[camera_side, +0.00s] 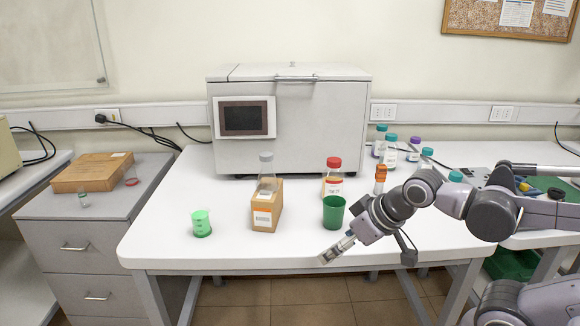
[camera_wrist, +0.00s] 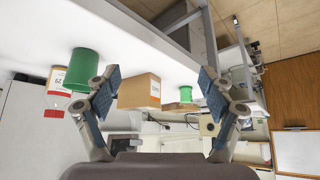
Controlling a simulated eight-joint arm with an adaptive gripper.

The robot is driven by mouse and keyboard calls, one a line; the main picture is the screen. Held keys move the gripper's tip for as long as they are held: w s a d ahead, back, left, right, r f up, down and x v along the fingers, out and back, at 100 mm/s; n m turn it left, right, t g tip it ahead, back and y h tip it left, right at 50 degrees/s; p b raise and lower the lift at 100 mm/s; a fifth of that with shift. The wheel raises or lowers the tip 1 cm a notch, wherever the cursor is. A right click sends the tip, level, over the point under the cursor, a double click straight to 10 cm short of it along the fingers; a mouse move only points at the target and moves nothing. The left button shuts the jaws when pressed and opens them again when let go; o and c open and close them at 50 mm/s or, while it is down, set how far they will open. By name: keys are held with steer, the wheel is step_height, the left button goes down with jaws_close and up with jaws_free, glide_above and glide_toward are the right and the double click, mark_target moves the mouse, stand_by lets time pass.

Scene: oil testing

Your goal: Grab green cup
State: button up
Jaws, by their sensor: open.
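A dark green cup (camera_side: 333,213) stands upright near the front of the white table, right of the cardboard box. In the wrist view, the dark green cup (camera_wrist: 86,66) is at the left, partly hidden behind the left finger. A lighter green translucent beaker (camera_side: 201,224) stands left of the box; a green thing (camera_wrist: 185,94) in the wrist view looks like it. My gripper (camera_side: 328,257) is open and empty near the table's front edge, below the dark green cup in the side view. Its fingers (camera_wrist: 160,76) are spread wide in the wrist view.
A large grey machine (camera_side: 320,120) stands at the back.

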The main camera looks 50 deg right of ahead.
mark_target(344, 205)
steer(key=w+d+m+t, duration=0.1)
steer(key=d+m, duration=0.2)
steer(key=m, duration=0.5)
steer(key=w+d+f+m+t+y, duration=0.1)
steer(key=d+m, duration=0.3)
steer(key=m, duration=0.5)
steer(key=w+d+f+m+t+y, duration=0.1)
steer(key=d+m, duration=0.3)
steer(key=m, duration=0.4)
steer(key=shift+w+d+f, duration=0.25)
steer(key=shift+w, duration=0.2)
steer(key=s+d+r+m+t, duration=0.1)
steer(key=d+r+m+t, duration=0.15)
steer(key=d+m, duration=0.5)
steer(key=shift+m+t+h, duration=0.35)
steer(key=shift+m+h, duration=0.05)
steer(key=shift+m, duration=0.55)
steer(key=shift+a+x, duration=0.3)
steer(key=shift+x, duration=1.55)
steer(key=shift+a+x, duration=0.35)
steer(key=shift+x, duration=1.5)
steer(key=shift+a+x, duration=0.3)
steer(key=shift+x, duration=1.55)
steer(key=shift+s, duration=0.1)
steer(key=c, duration=1.2)
